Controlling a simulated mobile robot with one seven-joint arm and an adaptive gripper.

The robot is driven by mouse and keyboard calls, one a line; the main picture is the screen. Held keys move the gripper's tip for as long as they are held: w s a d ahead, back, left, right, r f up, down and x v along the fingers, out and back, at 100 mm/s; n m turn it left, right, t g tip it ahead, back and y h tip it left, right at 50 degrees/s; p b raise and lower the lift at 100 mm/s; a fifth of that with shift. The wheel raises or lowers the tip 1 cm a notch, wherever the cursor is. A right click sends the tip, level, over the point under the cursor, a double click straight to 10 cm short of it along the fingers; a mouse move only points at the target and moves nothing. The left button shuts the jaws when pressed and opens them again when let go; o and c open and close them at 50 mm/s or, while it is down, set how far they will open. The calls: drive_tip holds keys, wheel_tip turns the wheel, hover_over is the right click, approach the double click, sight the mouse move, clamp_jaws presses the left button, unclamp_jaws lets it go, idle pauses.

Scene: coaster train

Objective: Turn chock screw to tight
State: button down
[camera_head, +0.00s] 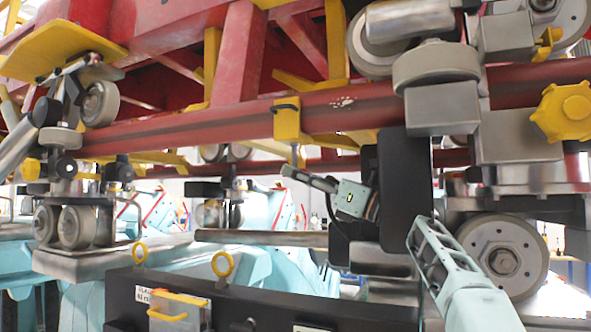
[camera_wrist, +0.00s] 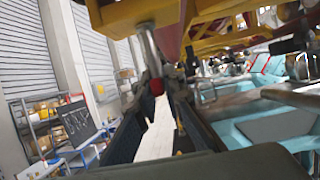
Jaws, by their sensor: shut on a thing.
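A yellow clamp block (camera_head: 287,122) sits on the red rail, with a thin metal screw (camera_head: 294,154) hanging below it; I take this for the chock screw. My gripper (camera_head: 289,172) reaches in from the right, its fingers at the screw's lower end. In the wrist view the metal shaft (camera_wrist: 149,50) comes down to the dark fingers of my gripper (camera_wrist: 155,86), which are shut on its end. A small red part (camera_wrist: 158,97) shows at the fingers. The exact contact and the screw's thread are hidden or too small to tell.
The red rail (camera_head: 220,125) runs close above my gripper. A large wheel (camera_head: 503,258) and a yellow star knob (camera_head: 565,112) are on the right. A steel tube (camera_head: 262,238) lies beneath my gripper.

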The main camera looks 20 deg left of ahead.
drive_tip(key=c, duration=2)
unclamp_jaws()
drive_tip(key=shift+a, duration=0.1)
drive_tip(key=shift+c, duration=0.2)
drive_tip(key=shift+f+m+t+b, duration=0.25)
drive_tip(key=shift+t+b, duration=0.35)
drive_tip(key=shift+b, duration=0.5)
